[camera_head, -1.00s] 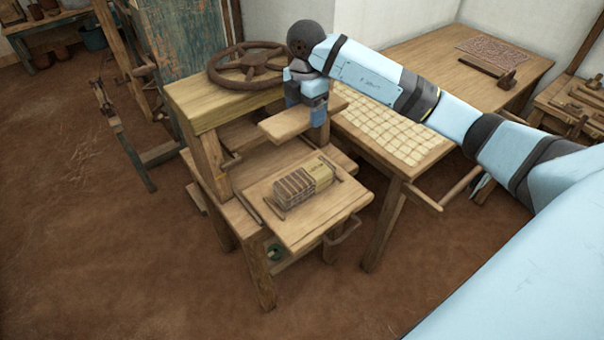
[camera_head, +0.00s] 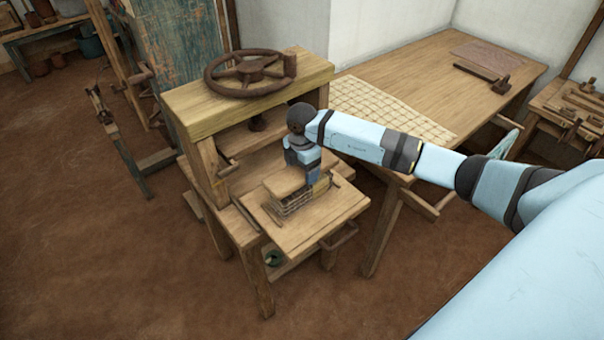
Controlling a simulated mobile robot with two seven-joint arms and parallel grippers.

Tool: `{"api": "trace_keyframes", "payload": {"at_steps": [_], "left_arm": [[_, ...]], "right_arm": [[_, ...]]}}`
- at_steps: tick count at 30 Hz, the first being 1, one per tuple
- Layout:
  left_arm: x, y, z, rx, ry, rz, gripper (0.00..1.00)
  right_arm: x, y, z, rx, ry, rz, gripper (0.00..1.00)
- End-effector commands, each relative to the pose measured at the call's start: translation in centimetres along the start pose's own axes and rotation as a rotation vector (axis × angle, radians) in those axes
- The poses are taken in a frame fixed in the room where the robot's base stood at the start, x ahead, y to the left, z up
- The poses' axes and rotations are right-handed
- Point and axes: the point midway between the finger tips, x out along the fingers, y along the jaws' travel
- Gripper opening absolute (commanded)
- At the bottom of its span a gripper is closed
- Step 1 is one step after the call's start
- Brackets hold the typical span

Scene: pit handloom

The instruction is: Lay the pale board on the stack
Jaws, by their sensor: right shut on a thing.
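The pale board (camera_head: 284,181) is a small flat light-brown slab. My right gripper (camera_head: 313,182) is shut on its right end and holds it roughly level over the stack. The stack (camera_head: 300,204) is a layered bundle on the wooden tray (camera_head: 310,233) at the front of the press. The board and gripper hide most of the stack's top, and only its front and right edges show. I cannot tell whether the board touches the stack. My left gripper is not in view.
The press has a thick wooden top beam (camera_head: 240,96) with a dark handwheel (camera_head: 252,72) behind the board. A long table (camera_head: 420,70) with a gridded pale sheet (camera_head: 392,110) stands to the right. The brown floor (camera_head: 120,270) in front is clear.

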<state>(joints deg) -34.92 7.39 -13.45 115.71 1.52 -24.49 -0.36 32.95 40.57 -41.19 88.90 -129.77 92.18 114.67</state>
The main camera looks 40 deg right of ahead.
Motion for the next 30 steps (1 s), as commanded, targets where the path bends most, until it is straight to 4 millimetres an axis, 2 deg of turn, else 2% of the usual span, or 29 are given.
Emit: {"api": "trace_keyframes", "payload": {"at_steps": [3, 5, 16, 17, 19, 26, 30], "left_arm": [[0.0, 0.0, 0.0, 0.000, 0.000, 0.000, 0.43], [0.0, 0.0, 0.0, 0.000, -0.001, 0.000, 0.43], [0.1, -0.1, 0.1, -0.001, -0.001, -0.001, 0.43], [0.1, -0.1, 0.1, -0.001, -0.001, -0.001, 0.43], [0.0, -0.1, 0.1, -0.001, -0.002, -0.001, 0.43], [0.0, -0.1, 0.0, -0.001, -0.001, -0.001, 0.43], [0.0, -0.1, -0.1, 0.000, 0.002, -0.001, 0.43]], "right_arm": [[1.9, 0.0, 0.0, 0.002, 0.002, -0.003, 0.49], [2.5, 0.0, 0.0, 0.002, 0.001, -0.001, 0.49], [3.0, 0.0, 0.0, 0.001, 0.000, 0.000, 0.49], [2.9, 0.0, 0.0, 0.001, 0.000, 0.000, 0.85], [2.9, 0.0, 0.0, 0.001, 0.000, -0.001, 1.00], [2.8, 0.0, 0.0, 0.001, 0.001, 0.000, 1.00], [1.6, 0.1, 0.0, 0.000, 0.001, 0.001, 1.00]]}}
